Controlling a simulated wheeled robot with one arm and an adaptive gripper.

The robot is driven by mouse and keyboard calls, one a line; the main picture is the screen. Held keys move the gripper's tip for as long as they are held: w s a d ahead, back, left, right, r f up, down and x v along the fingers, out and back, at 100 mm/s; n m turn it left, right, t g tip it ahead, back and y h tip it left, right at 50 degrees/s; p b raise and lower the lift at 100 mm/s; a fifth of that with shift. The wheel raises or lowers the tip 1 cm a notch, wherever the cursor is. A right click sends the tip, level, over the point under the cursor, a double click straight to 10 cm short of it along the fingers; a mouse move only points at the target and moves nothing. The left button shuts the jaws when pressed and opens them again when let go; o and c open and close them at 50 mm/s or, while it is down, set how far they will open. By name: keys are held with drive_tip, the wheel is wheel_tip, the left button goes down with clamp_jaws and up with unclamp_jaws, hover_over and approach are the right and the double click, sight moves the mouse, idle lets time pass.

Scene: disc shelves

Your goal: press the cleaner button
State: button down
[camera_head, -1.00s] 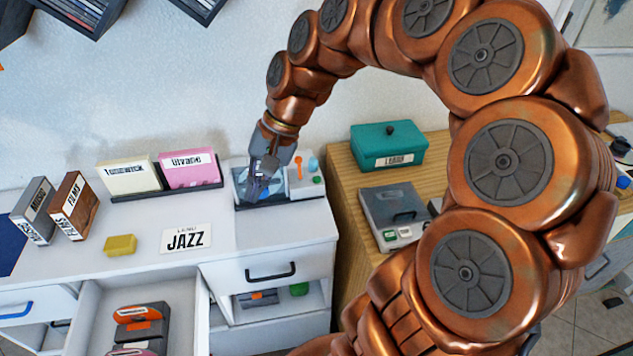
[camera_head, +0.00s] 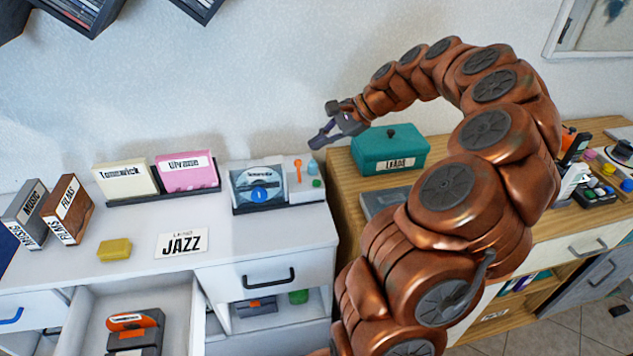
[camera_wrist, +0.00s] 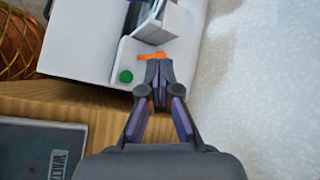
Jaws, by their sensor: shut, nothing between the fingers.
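The button also shows in the wrist view (camera_wrist: 126,76), left of the fingertips. A disc case (camera_head: 258,186) with a blue round mark stands in the unit's dark holder. My gripper (camera_head: 318,146) is shut and empty, raised above and behind the button. No label shows which unit is the cleaner.
A teal box (camera_head: 390,152) stands on the wooden cabinet (camera_head: 343,180), close to my gripper. Yellow (camera_head: 125,180) and pink (camera_head: 187,174) cases stand in a rack to the left. A drawer (camera_head: 80,325) is open below.

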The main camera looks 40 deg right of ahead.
sight(319, 182)
drive_tip(key=shift+f+b, duration=2.1)
drive_tip(key=shift+f, duration=2.3)
drive_tip(key=shift+f, duration=0.15)
drive_tip(key=shift+f, duration=0.3)
drive_tip(key=shift+f+b, duration=0.4)
drive_tip(key=shift+r, duration=0.1)
drive_tip(key=shift+r+p, duration=0.4)
drive_tip(key=shift+r, duration=0.35)
drive_tip(key=shift+r, duration=0.1)
drive_tip(key=shift+r+p, duration=1.15)
drive_tip(key=shift+r, duration=1.25)
